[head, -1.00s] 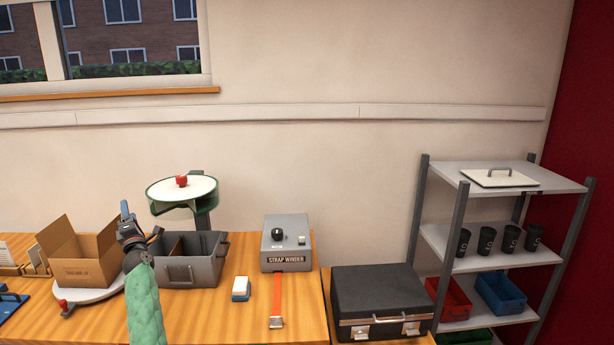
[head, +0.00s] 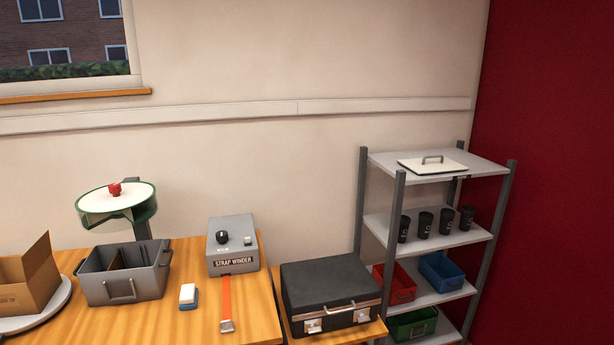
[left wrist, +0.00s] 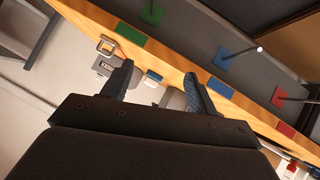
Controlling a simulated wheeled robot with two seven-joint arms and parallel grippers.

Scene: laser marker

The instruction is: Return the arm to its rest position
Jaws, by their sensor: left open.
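My left gripper (left wrist: 160,84) shows only in the left wrist view. Its two dark fingers are spread apart, with nothing held between them. It hangs over a tilted view of a wooden surface edge, with small grey items behind the fingers that I cannot name surely. Neither of my arms shows in the head view. My right gripper is in no view.
In the head view, the wooden table holds a cardboard box (head: 36,277), a grey bin (head: 136,288), a white-and-blue block (head: 188,297) and the strap winder (head: 234,259). A black case (head: 330,286) and shelf rack (head: 477,163) stand right. Coloured squares (left wrist: 239,140) show in the wrist view.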

